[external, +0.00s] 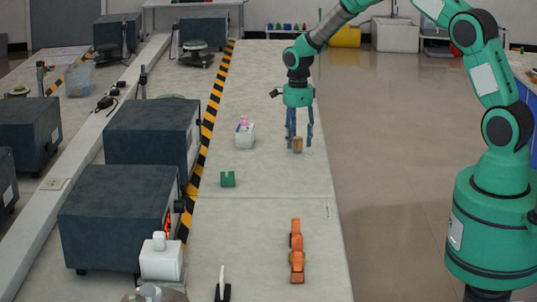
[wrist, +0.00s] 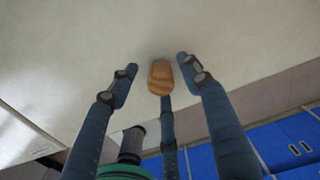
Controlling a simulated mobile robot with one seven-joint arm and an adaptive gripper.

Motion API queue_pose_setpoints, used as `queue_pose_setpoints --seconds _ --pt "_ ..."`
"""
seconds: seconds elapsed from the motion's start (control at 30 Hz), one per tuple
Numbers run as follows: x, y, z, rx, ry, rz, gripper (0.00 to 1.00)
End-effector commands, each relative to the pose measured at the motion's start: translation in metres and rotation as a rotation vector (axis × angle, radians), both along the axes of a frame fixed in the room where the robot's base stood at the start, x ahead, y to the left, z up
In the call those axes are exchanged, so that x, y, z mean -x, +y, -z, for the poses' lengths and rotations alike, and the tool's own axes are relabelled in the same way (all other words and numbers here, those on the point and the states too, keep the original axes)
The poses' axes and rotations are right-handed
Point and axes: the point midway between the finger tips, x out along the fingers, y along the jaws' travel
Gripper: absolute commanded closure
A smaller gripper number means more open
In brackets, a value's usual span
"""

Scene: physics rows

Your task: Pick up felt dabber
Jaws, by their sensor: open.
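A small brown, wood-like block with a rounded top (external: 297,146), which looks like the felt dabber, stands on the pale table near its right edge. In the wrist view the dabber (wrist: 160,78) lies between and slightly beyond the fingertips. My gripper (external: 301,139) points down over it with its blue fingers spread. In the wrist view my gripper (wrist: 155,72) is open, with one finger left, one right and a third below the dabber. I cannot tell whether any finger touches it.
An orange toy-like object (external: 297,252) lies nearer the camera. Dark boxes (external: 152,143) stand beyond the striped edge. The table around the dabber is clear.

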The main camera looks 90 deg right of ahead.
Motion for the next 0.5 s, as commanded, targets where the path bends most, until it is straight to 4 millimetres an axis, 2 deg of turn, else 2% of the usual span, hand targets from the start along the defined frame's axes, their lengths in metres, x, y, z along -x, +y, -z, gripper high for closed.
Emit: queue_pose_setpoints --seconds 0.03,0.23,0.5 --pt "0.0000 0.0000 0.0000 0.000 0.000 0.000 0.58" --pt "0.0000 0.0001 0.0001 0.000 0.000 0.000 0.98" --pt "0.0000 0.0000 -0.0001 0.000 0.000 0.000 0.98"
